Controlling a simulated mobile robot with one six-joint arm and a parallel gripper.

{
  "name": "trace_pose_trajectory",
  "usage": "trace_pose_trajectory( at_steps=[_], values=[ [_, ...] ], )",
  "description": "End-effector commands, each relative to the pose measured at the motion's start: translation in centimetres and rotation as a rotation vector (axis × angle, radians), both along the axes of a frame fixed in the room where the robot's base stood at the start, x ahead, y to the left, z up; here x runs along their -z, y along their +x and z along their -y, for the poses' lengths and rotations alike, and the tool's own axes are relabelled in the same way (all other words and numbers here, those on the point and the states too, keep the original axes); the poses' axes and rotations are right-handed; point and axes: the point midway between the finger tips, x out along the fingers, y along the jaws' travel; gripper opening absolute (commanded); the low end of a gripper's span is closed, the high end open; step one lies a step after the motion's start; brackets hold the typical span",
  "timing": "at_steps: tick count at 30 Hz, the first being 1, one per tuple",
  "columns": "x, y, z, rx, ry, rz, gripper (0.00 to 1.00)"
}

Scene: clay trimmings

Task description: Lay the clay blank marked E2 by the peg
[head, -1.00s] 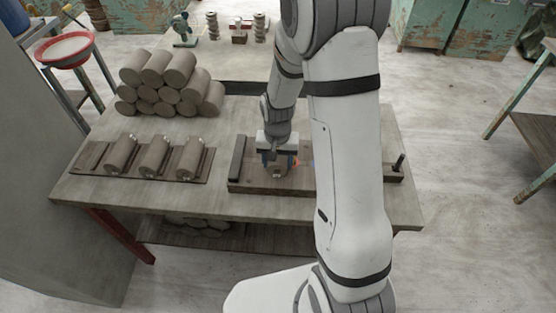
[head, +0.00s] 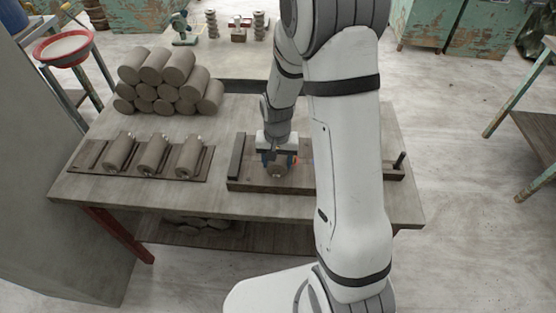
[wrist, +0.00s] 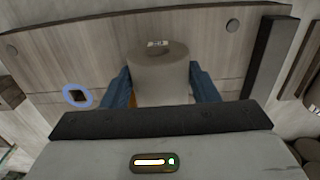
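A grey clay blank (wrist: 160,75) is between the two blue fingers of my gripper (wrist: 160,88), which touch its sides. A small pale tag shows on its end, too small to read. In the head view the blank (head: 278,169) is at or just above the dark wooden board (head: 240,186), left of its middle. The upright dark peg (head: 399,161) stands at the board's right end. In the wrist view a dark square inside a blue ring (wrist: 77,95) lies to the left; I cannot tell if it is the peg.
A dark block (head: 237,155) borders the board's left end. A rack (head: 90,157) to the left holds three clay blanks (head: 152,155), with an empty place at its left. A stack of clay cylinders (head: 165,75) stands behind it. My arm hides part of the board.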

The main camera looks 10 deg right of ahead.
Motion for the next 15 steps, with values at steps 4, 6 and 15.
trace_pose_trajectory(
  at_steps=[4,6,15],
  values=[
    [-0.04,0.03,-0.02,0.0,0.0,0.001,0.66],
    [-0.03,0.02,-0.03,-0.001,0.0,0.001,0.72],
    [0.04,-0.05,-0.04,-0.001,0.0,-0.002,0.79]
  ],
)
